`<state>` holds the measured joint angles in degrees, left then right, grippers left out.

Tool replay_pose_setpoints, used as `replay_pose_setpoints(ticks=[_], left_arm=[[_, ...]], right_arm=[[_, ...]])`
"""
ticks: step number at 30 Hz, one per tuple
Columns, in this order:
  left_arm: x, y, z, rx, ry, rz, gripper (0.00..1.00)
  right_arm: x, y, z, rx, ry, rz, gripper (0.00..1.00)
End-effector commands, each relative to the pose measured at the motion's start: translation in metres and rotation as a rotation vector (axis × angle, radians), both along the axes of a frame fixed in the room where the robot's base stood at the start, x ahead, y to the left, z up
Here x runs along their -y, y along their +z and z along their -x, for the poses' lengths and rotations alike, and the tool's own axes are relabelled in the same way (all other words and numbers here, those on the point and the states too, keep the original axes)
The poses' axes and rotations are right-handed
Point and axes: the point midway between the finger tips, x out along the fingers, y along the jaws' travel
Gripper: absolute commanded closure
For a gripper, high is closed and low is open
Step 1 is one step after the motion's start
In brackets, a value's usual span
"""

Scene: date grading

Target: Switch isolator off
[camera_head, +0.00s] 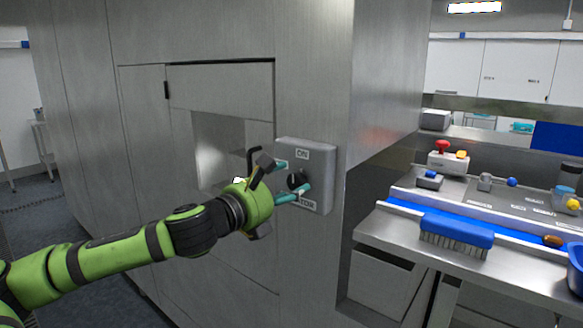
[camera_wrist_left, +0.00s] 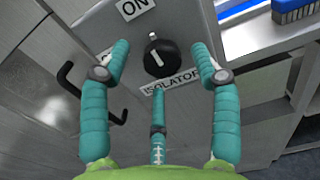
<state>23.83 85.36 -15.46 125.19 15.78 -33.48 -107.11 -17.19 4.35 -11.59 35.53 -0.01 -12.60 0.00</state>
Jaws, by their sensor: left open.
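The isolator is a grey box (camera_head: 322,166) on the steel cabinet's face, with a black rotary knob (camera_head: 296,180). In the left wrist view the knob (camera_wrist_left: 161,58) carries a white line, tilted slightly toward the upper left. An ON label (camera_wrist_left: 134,8) is above it and an ISOLATOR label (camera_wrist_left: 171,82) below. My left gripper (camera_head: 294,177) has teal fingers and is open in front of the box. In the left wrist view two fingertips are either side of the knob and a third is below it; contact cannot be told. My right gripper is not in view.
A black handle (camera_wrist_left: 70,82) is left of the isolator, close to the left gripper. To the right is a steel worktop (camera_head: 392,228) with a blue brush (camera_head: 456,232), a red-button box (camera_head: 446,160) and a blue bowl (camera_head: 575,268). Below the isolator the cabinet front is clear.

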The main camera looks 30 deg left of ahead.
Motion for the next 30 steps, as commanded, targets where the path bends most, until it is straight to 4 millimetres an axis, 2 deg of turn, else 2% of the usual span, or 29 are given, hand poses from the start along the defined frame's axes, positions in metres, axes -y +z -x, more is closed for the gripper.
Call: replay_pose_setpoints(ticks=[1,6,19,20,21,24,30], left_arm=[[-0.001,0.005,-0.005,0.002,0.002,0.008,0.37],[0.0,0.003,-0.017,0.002,0.003,0.005,0.37],[0.001,-0.001,-0.023,0.0,0.001,0.0,0.37],[0.001,-0.001,-0.023,0.0,0.001,0.0,0.41],[0.001,-0.001,-0.023,0.0,0.001,0.0,0.57],[0.001,0.0,-0.023,0.0,0.001,0.0,0.92],[0.001,0.001,-0.023,0.004,0.0,0.002,0.92]], right_arm=[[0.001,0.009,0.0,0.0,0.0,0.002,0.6],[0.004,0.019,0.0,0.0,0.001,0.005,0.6],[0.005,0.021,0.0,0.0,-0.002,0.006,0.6],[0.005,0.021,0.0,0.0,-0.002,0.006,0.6],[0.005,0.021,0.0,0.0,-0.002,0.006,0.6],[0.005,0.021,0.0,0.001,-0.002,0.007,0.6],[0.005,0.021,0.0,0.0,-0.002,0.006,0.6]])
